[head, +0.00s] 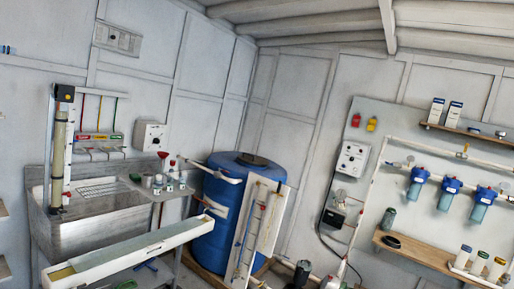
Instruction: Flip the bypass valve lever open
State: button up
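I cannot make out for certain which part is the bypass valve lever. A white pipe (430,149) runs along the right wall above several blue-topped filter housings (451,186). A small brass-coloured fitting (463,154) sits on this pipe; it is too small to tell whether it has a lever or how one is turned. A small red handle-like part (164,156) shows left of the blue tank. An upright white panel with thin pipes (258,232) stands before the tank. My gripper is not in view.
A blue tank (207,236) stands in the corner. A steel sink (92,238) and a long white trough (130,252) are at the left. A wooden shelf (425,256) with bottles juts out at the right. Dark and white items crowd the bottom middle.

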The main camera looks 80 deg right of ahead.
aim_at(467, 146)
jog(key=z, duration=0.7)
jog(key=k, duration=0.9)
jog(key=z, duration=2)
jog(key=i, duration=1.5)
jog(key=z, duration=0.95)
jog(key=i, duration=2.95)
jog(key=z, duration=0.1)
